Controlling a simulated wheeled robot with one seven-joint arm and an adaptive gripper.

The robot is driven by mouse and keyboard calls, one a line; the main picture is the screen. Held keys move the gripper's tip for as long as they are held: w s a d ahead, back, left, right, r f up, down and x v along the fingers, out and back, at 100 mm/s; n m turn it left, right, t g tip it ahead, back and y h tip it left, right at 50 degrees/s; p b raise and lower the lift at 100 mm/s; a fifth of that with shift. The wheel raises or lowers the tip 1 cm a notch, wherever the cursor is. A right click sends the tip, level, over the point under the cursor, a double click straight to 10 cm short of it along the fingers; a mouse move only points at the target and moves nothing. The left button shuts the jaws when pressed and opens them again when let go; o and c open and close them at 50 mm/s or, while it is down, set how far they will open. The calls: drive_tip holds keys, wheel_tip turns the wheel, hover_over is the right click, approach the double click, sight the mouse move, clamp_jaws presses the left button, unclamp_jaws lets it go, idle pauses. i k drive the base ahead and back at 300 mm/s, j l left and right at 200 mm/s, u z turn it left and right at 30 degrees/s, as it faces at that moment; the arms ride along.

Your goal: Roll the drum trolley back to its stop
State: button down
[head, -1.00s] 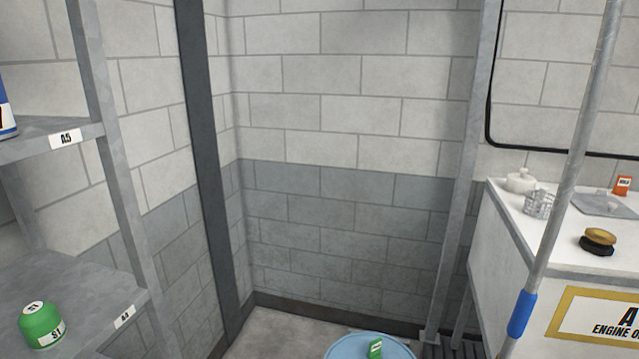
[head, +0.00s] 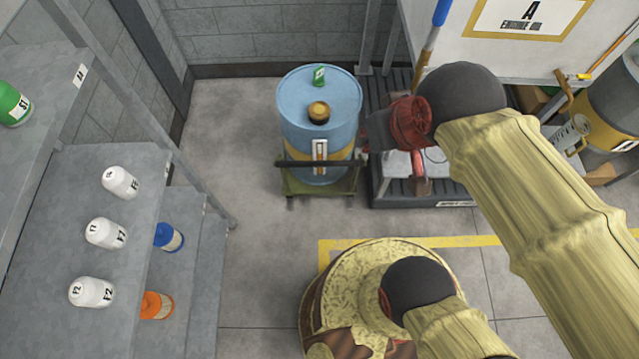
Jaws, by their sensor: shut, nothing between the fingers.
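The drum trolley (head: 306,187) is a low green cart with a dark rail, standing on the grey floor near the back wall. It carries an upright blue drum (head: 296,118) with a yellow band, a white label, a green tag and an amber-and-black cap on top. My gripper (head: 369,138) is at the drum's right side, under my red wrist. It looks shut and empty; its fingertips are small and partly hidden. I cannot tell whether it touches the drum or the trolley rail. I cannot make out a stop for the trolley.
A dark platform (head: 400,202) stands close to the trolley's right. Grey shelves (head: 135,265) with white, blue and orange containers fill the left. Floor left of the trolley is clear.

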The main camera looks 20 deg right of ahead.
sight(318, 158)
drive_tip(key=i+j, duration=0.1)
drive_tip(key=j, duration=0.15)
drive_tip(key=i+j, duration=0.1)
drive_tip(key=j, duration=0.15)
drive_tip(key=z, duration=0.4)
drive_tip(key=j+z, duration=0.15)
drive_tip(key=z, duration=0.6)
drive_tip(key=j+z, duration=0.15)
drive_tip(key=z, duration=0.25)
